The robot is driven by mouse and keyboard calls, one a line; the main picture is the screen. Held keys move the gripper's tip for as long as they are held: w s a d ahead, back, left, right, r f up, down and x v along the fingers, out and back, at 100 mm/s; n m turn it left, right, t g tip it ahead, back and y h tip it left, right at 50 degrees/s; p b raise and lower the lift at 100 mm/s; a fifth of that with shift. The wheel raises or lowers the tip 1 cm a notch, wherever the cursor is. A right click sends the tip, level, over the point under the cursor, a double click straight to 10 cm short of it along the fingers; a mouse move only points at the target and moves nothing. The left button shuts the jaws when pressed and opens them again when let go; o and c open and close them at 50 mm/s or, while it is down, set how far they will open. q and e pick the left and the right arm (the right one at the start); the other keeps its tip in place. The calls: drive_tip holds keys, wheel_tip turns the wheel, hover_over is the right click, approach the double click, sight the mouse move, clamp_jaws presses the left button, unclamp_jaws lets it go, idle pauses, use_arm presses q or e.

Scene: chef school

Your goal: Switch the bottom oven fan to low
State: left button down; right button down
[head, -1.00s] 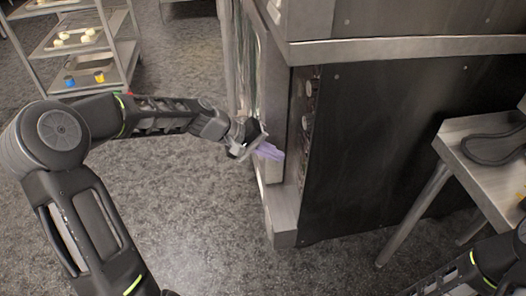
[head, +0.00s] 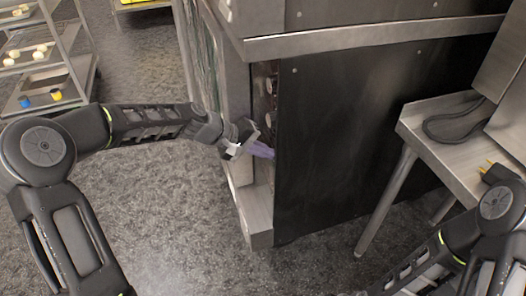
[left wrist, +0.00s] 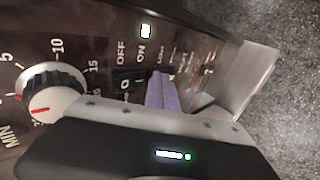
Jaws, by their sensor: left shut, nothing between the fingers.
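The oven (head: 370,130) stands ahead with its dark side panel facing me, and its control panel (head: 270,90) shows edge-on in the head view. My left gripper (head: 262,150) has purple fingers, shut and empty, at the lower part of that panel. In the left wrist view the purple fingers (left wrist: 162,92) are close to the panel, beside an OFF/ON rocker switch (left wrist: 126,82). Small labels, too blurred to read surely, sit above and right of the fingers. The fingers hide what lies behind them; contact cannot be told. A timer knob (left wrist: 48,95) with a red mark is at the left.
A steel table (head: 445,150) with a dark cable stands right of the oven. A tray rack (head: 45,60) with food and small blue and yellow items is at the upper left. A metal ledge (head: 257,215) juts out below the panel. Floor left of the oven is clear.

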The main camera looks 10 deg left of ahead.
use_arm(q)
drive_tip(key=shift+r, duration=0.1)
drive_tip(key=shift+r+p, duration=0.6)
drive_tip(key=shift+r, duration=0.15)
use_arm(e)
drive_tip(key=shift+r, duration=0.65)
